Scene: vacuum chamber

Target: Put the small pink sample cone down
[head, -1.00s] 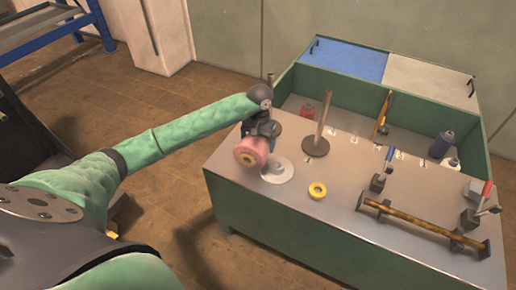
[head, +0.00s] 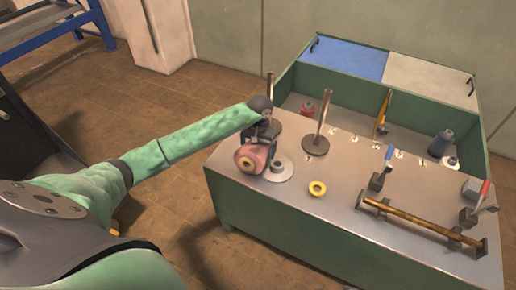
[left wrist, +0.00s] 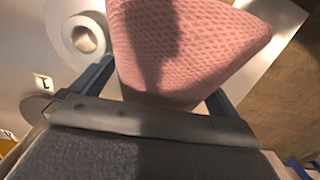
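The small pink sample cone (head: 249,158) is at the left end of the bench top, tilted, with its yellow-ringed hole facing the head camera. It looks to be resting on the bench, beside the pale round disc with a short hub (head: 279,171). My left gripper (head: 270,142) is directly above and behind the cone. In the left wrist view the patterned pink cone (left wrist: 185,50) lies slanted between two blue fingers, which are wide apart. A gap shows beside the left finger; contact at the right finger is unclear. My right gripper is not in view.
A tall rod on a dark round base (head: 316,146) stands right of the disc, with another rod behind my gripper. A yellow ring (head: 317,188) lies in front. A brass bar on supports (head: 420,220) is at right. The front middle of the bench is clear.

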